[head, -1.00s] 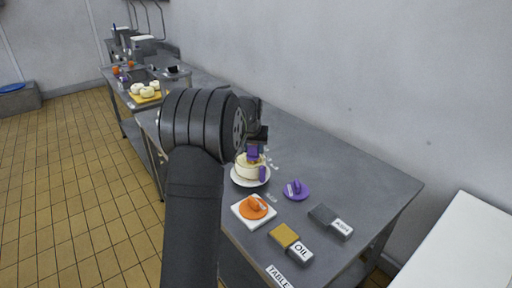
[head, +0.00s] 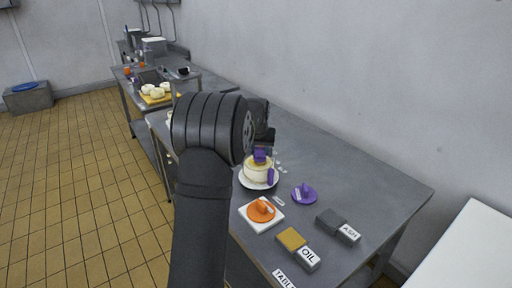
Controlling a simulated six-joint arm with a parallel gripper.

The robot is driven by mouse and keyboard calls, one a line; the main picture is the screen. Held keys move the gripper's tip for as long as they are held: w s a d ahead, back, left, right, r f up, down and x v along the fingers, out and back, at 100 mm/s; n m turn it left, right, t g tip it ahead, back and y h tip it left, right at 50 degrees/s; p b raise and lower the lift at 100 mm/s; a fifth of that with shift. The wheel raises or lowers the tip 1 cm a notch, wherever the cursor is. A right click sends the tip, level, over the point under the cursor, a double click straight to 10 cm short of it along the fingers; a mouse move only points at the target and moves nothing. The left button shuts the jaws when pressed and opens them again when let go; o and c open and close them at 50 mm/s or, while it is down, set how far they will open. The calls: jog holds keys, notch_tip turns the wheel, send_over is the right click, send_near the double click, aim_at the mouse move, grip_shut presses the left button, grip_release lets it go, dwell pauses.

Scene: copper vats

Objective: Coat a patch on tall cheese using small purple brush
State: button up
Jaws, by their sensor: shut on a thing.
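The cheese (head: 255,174) is a pale, round, fairly tall block on a white plate (head: 246,184) near the middle of the table. My gripper (head: 262,143) is above the cheese, partly hidden by my own arm. It is shut on the small purple brush (head: 260,155), whose purple part shows at the cheese's top. I cannot tell whether the bristles touch the cheese. Another purple piece (head: 270,177) stands against the cheese's right side. A purple disc with a raised grip (head: 305,194) lies on the table to the right.
An orange disc with a grip (head: 261,210) sits on a white tile (head: 263,225). A block labelled OIL (head: 308,258) and one labelled ASH (head: 347,233) lie nearer the front. Several pale cheeses (head: 157,90) sit on a farther table.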

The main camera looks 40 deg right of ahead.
jog(key=s, duration=0.3)
jog(key=shift+s, duration=0.15)
jog(key=shift+w+a+f, duration=0.1)
jog(key=shift+w, duration=3.5)
jog(key=shift+s, duration=3.55)
notch_tip(320, 180, up, 8)
jog(key=shift+r, duration=0.2)
